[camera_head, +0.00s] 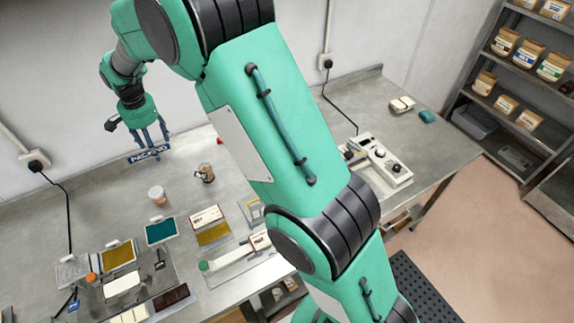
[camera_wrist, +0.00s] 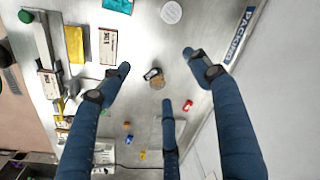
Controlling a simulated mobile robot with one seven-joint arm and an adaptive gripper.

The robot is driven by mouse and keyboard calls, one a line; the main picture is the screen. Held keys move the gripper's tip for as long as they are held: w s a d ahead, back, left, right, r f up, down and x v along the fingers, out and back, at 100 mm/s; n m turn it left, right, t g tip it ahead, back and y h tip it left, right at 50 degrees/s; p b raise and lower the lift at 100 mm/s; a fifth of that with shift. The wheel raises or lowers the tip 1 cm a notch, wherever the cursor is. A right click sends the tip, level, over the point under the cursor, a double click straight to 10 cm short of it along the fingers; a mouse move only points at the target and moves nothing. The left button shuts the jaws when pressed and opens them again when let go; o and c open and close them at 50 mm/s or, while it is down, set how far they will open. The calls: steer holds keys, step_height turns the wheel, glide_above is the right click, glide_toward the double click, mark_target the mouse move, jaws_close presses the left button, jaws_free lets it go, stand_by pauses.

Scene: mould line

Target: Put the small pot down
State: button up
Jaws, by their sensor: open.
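A small pot (camera_head: 205,172) with a brown top and a dark label stands on the steel bench. In the wrist view it shows as a small round pot (camera_wrist: 157,83) between my spread fingers, with nothing gripping it. A second pot with a pale lid (camera_head: 157,195) stands to its left; its round lid also shows at the top of the wrist view (camera_wrist: 171,12). My gripper (camera_head: 150,141) is open and empty above the bench, near the wall. Its fingers (camera_wrist: 158,76) are apart from both pots.
A blue PACKING sign (camera_head: 149,155) lies along the back of the bench. Trays of teal (camera_head: 160,231) and ochre (camera_head: 119,255) stand front left. A white device (camera_head: 380,160) stands to the right. Bare steel surrounds the pots.

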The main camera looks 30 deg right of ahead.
steer(key=s+d+r+n+t, duration=0.1)
steer(key=s+d+r+n, duration=0.1)
steer(key=s+d+r, duration=0.7)
steer(key=s+d+r+n+t, duration=0.1)
steer(key=s+d+r+n, duration=0.1)
steer(key=s+d+r, duration=0.75)
steer(key=s+d+r+n+t, duration=0.1)
steer(key=s+d, duration=0.2)
steer(key=s, duration=1)
steer(key=s+d+r+n+t, duration=0.1)
steer(key=s+d+n, duration=0.1)
steer(key=s, duration=1.2)
steer(key=shift+d+r, duration=0.35)
steer(key=shift+d, duration=0.1)
step_height(320, 180, down, 13)
steer(key=b, duration=1.3)
steer(key=shift+f, duration=0.15)
